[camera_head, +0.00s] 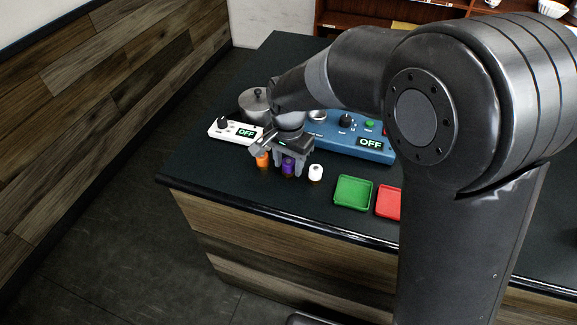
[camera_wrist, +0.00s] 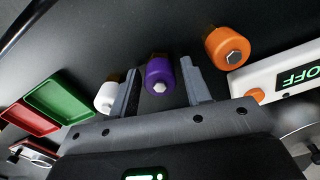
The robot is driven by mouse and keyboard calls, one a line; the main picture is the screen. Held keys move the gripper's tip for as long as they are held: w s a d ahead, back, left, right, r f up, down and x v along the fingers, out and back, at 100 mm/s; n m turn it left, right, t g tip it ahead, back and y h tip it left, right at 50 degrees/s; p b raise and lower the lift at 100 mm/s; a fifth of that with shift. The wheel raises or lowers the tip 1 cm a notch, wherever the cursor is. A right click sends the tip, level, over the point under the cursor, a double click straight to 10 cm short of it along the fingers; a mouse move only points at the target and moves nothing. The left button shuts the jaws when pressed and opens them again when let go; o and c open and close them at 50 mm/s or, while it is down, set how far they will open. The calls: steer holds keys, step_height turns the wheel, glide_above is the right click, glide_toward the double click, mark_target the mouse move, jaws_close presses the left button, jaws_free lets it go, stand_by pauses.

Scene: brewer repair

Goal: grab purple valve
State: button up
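The purple valve (camera_head: 288,167) stands on the dark counter, between an orange valve (camera_head: 262,160) and a white valve (camera_head: 315,172). In the wrist view the purple valve (camera_wrist: 160,76) lies between the two fingers of my gripper (camera_wrist: 158,80), with a gap to each finger. My gripper (camera_head: 291,162) is open and reaches down around the purple valve in the head view. The white valve (camera_wrist: 107,96) is just outside the left finger in the wrist view. The orange valve (camera_wrist: 227,46) is beyond the right finger.
A green tray (camera_head: 353,192) and a red tray (camera_head: 388,202) lie right of the valves. Behind are a white OFF panel (camera_head: 232,131), a blue OFF panel (camera_head: 352,140) and a metal pot (camera_head: 254,104). The counter's front edge is close.

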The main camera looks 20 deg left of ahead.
steer(key=c, duration=0.9)
steer(key=shift+o, duration=0.2)
steer(key=shift+r, duration=0.1)
